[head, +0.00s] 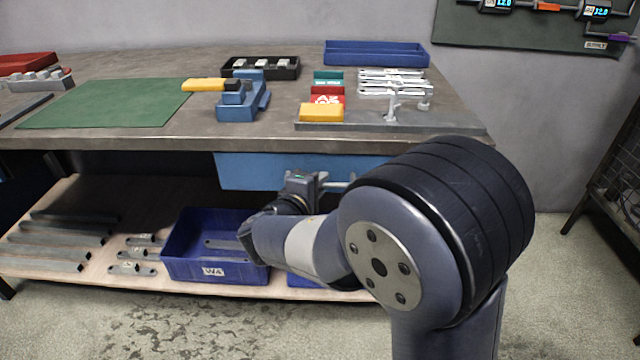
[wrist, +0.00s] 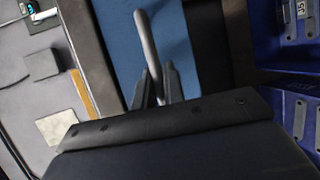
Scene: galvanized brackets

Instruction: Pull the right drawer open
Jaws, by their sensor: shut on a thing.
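The right drawer (head: 250,172) has a blue front under the bench top, partly hidden by my arm. Its pale bar handle (head: 338,186) shows beside my wrist. In the wrist view the grey handle (wrist: 146,38) runs down between the two dark fingers of my gripper (wrist: 156,85), against the blue drawer front (wrist: 115,35). My gripper is shut on the handle. I cannot tell from this angle how far the drawer front stands out from the bench.
The bench top (head: 170,65) above holds a blue vise (head: 240,105), a green mat (head: 105,103) and trays. On the lower shelf (head: 150,190) are a blue bin (head: 205,270) and several metal bars. The floor (head: 560,300) at right is clear.

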